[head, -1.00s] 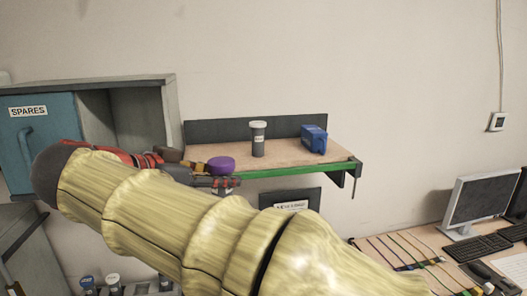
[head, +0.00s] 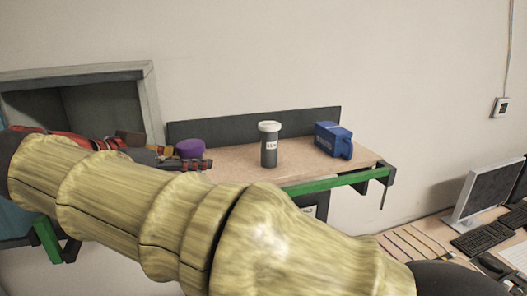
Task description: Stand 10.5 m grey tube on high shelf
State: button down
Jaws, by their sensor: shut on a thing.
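My gripper (head: 188,163) is at the left end of the high shelf (head: 232,168), past my yellow-sleeved arm. It is shut on a purple-capped thing (head: 190,148). The purple cap stands upright above the fingers; the body below is hidden, so I cannot tell its colour or label. I cannot tell whether it touches the shelf. A grey tube with a white cap (head: 269,146) stands upright on the shelf, right of my gripper and apart from it. Its white label is too small to read surely.
A blue box-like object (head: 333,139) stands at the shelf's right. A dark back panel (head: 240,125) and a green front edge (head: 330,183) bound the shelf. A grey cabinet (head: 148,95) is at left. A monitor (head: 485,190) stands lower right. Bare wood shows around the white-capped tube.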

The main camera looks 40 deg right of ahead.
jog(key=w+d+p, duration=0.1)
jog(key=w+d, duration=0.1)
jog(key=d, duration=0.3)
jog(key=w+d+p, duration=0.1)
jog(key=w+d, duration=0.2)
jog(key=d, duration=0.3)
jog(key=w+d+p, duration=0.1)
jog(key=w+d, duration=0.1)
jog(key=d, duration=0.3)
jog(key=shift+w+d+f, duration=0.15)
jog(key=shift+d+f, duration=0.05)
jog(key=shift+d, duration=0.05)
jog(key=shift+f, duration=0.55)
jog(key=shift+a+f, duration=0.1)
jog(key=c, duration=1.4)
grip_release()
jog(key=shift+o, duration=0.4)
jog(key=shift+a+r, duration=0.15)
jog(key=shift+r, duration=0.05)
jog(key=b+v, duration=0.1)
jog(key=v, duration=1)
jog(key=shift+s+a+b, duration=0.2)
jog(key=shift+a+b, duration=0.1)
jog(key=shift+b, duration=0.1)
